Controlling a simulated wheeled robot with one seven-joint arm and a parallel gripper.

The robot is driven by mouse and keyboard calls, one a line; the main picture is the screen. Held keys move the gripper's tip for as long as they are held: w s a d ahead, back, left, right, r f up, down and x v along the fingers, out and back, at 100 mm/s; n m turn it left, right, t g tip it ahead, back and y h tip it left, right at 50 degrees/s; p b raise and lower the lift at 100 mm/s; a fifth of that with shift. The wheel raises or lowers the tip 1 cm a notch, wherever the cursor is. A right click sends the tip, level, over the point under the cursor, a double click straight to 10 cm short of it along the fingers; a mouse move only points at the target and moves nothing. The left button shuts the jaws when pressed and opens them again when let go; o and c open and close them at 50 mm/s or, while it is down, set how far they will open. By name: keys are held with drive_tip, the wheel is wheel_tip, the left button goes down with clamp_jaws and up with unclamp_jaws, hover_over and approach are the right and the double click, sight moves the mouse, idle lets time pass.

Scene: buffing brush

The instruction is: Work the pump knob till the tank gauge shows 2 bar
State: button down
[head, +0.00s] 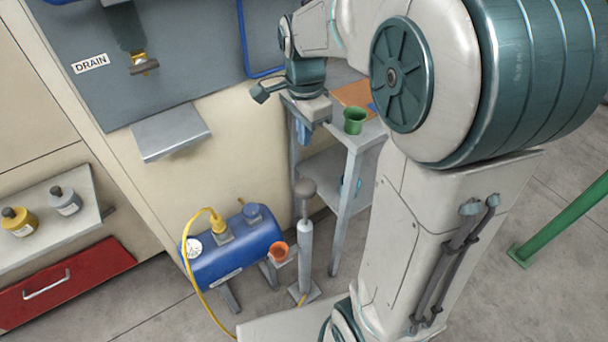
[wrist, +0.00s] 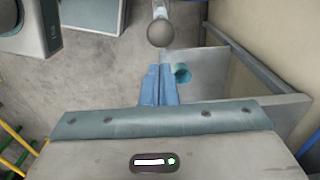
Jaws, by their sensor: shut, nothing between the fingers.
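The pump (head: 305,240) stands upright on the floor, with a dark round knob (head: 305,188) on top of its pale cylinder. The knob also shows in the wrist view (wrist: 161,32), beyond the fingertips. My gripper (head: 303,143) points down above the knob, apart from it. In the wrist view my blue fingers (wrist: 158,70) are together and empty. The blue tank (head: 233,252) lies on its side left of the pump. Its white round gauge (head: 193,248) faces the head view at the tank's left end; its reading is too small to tell.
A grey stand (head: 341,195) with a green cup (head: 354,121) on top is close to my gripper and the pump. A yellow hose (head: 198,287) loops from the tank to the floor.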

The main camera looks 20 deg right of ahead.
sight(305, 185)
wheel_tip(305, 185, down, 14)
drive_tip(key=shift+f+b, duration=0.1)
drive_tip(key=shift+b, duration=0.6)
wheel_tip(305, 185, down, 10)
drive_tip(key=b, duration=0.6)
drive_tip(key=shift+s+r, duration=0.15)
drive_tip(key=shift+r, duration=0.1)
wheel_tip(305, 185, up, 14)
drive_tip(key=p, duration=0.5)
drive_tip(key=shift+r, duration=0.25)
idle(1.6)
